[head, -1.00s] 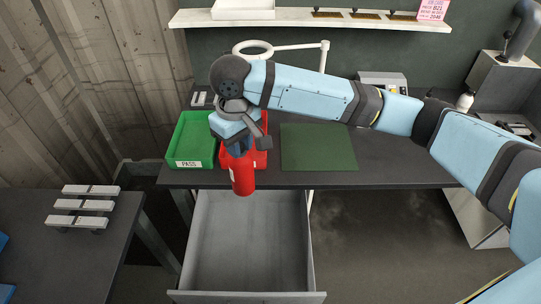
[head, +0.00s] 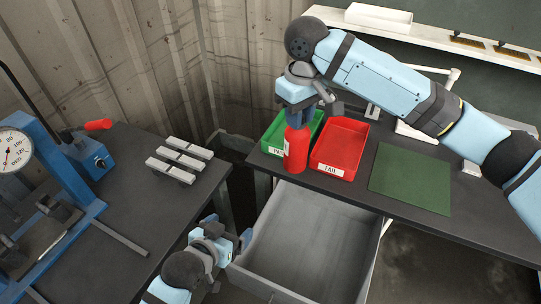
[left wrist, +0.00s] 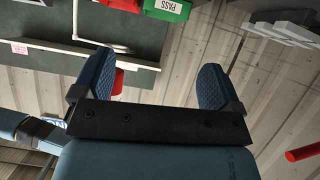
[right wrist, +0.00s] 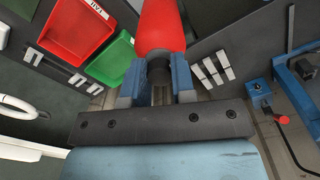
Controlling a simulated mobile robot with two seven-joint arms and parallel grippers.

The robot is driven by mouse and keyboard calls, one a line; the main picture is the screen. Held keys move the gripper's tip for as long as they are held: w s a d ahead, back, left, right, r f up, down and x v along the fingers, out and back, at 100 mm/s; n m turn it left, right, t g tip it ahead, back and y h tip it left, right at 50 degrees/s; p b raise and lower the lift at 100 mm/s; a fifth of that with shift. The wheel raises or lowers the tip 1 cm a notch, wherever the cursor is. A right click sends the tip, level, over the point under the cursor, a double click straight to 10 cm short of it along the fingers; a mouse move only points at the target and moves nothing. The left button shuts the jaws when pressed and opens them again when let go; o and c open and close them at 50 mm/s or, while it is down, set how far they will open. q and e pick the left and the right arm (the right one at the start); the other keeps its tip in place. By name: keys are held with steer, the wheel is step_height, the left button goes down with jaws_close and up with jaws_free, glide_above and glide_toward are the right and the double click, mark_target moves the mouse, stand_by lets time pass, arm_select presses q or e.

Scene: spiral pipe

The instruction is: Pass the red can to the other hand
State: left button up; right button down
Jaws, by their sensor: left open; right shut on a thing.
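The red can (head: 296,150) hangs upright from my right gripper (head: 299,116) in the head view, in front of the green tray. In the right wrist view the can (right wrist: 161,25) sticks out beyond the right fingers (right wrist: 157,85), which are shut on its dark, narrow end. My left gripper (head: 236,242) is open and empty, lower and left of the can, beside the open drawer. In the left wrist view nothing lies between its fingers (left wrist: 152,82). A red patch behind one finger there is mostly hidden; I cannot tell what it is.
A green tray (head: 273,137) and a red tray marked FAIL (head: 341,146) stand on the dark bench, with a green mat (head: 410,180) to the right. An open grey drawer (head: 310,240) juts out below. The left table holds pale blocks (head: 180,160) and a blue gauge press (head: 52,175).

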arm_select(q)
steer(key=w+d+r+m+h, duration=0.1)
steer(key=w+d+r, duration=0.3)
steer(key=r, duration=0.5)
steer(key=m+h, duration=0.2)
glide_toward(293, 148)
steer(key=x, duration=1.2)
steer(key=shift+w+f, duration=0.1)
steer(key=c, duration=1.2)
arm_select(e)
steer(key=c, duration=0.9)
jaws_free()
steer(key=shift+o, duration=0.2)
steer(key=shift+s, duration=0.1)
